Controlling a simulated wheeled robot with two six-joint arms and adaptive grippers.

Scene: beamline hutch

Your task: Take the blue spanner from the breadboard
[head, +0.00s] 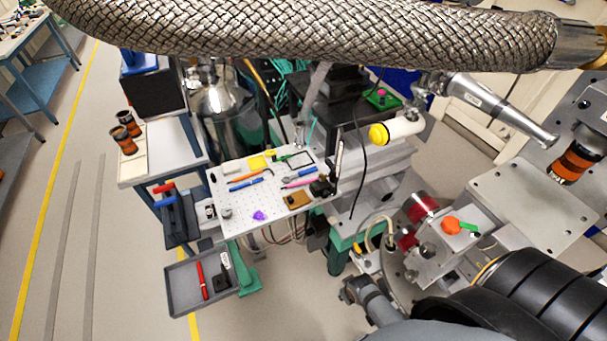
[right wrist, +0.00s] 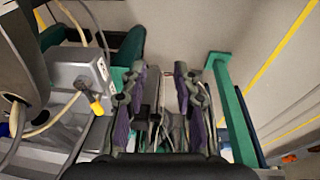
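The white perforated breadboard (head: 245,208) is in the middle of the head view. Two slim blue tools lie on it: one at its left (head: 246,185), below an orange-handled tool (head: 249,177), and one at its right (head: 303,173), above a pink tool (head: 297,184). They are too small to tell which is the spanner. In the right wrist view my right gripper (right wrist: 158,88) is open, its purple-padded fingers apart and nothing visibly held. The breadboard is not recognisable there. I see no left gripper in either view.
A yellow block (head: 258,162), a brown block (head: 296,200) and a purple piece (head: 260,216) also lie on the breadboard. A grey tray (head: 180,296) with a red tool stands below left. A braided hose (head: 300,35) crosses the top.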

